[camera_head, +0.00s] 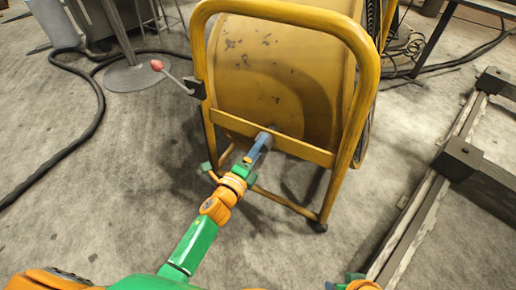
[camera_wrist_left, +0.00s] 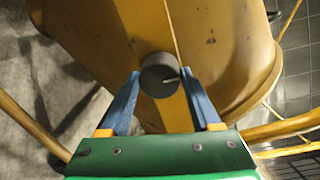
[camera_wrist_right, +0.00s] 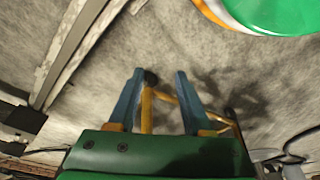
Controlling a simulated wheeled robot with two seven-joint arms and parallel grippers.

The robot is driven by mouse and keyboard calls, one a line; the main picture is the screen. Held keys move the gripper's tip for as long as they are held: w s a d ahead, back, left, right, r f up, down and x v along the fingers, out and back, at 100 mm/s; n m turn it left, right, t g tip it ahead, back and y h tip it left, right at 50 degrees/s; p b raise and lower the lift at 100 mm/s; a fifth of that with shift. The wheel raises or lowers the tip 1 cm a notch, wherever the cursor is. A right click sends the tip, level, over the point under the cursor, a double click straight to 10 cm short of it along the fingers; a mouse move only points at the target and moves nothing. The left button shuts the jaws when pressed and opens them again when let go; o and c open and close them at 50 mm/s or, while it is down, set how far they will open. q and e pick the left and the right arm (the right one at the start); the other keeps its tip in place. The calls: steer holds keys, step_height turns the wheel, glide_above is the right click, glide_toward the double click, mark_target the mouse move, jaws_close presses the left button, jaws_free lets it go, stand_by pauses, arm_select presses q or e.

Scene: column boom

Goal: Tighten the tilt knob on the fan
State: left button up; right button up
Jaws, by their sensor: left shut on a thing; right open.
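The yellow drum fan (camera_head: 285,70) stands on the floor in its tubular frame. The dark round tilt knob (camera_wrist_left: 160,75) sits on the fan's yellow crossbar, with a pale mark on its right side. My left gripper (camera_head: 264,141) reaches up to the crossbar. In the left wrist view its blue fingers (camera_wrist_left: 160,84) lie on either side of the knob and are shut on it. In the head view the knob is mostly hidden by the fingers. My right gripper (camera_wrist_right: 158,77) is open and empty, with concrete floor and part of a yellow frame beyond it.
A lever with a red ball (camera_head: 157,65) sticks out left of the fan frame. A black cable (camera_head: 85,115) curves over the floor at left, near a round grey stand base (camera_head: 137,72). Metal rails (camera_head: 430,195) lie at right. Floor in front of the fan is clear.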

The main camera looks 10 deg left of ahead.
steer(key=shift+w+r, duration=0.1)
steer(key=shift+w, duration=0.05)
arm_select(q)
steer(key=o, duration=1.4)
steer(key=p+v, duration=0.1)
steer(key=v, duration=0.6)
arm_select(e)
step_height(320, 180, down, 4)
steer(key=shift+d+r, duration=0.1)
steer(key=shift+r, duration=0.15)
arm_select(q)
steer(key=shift+f, duration=0.1)
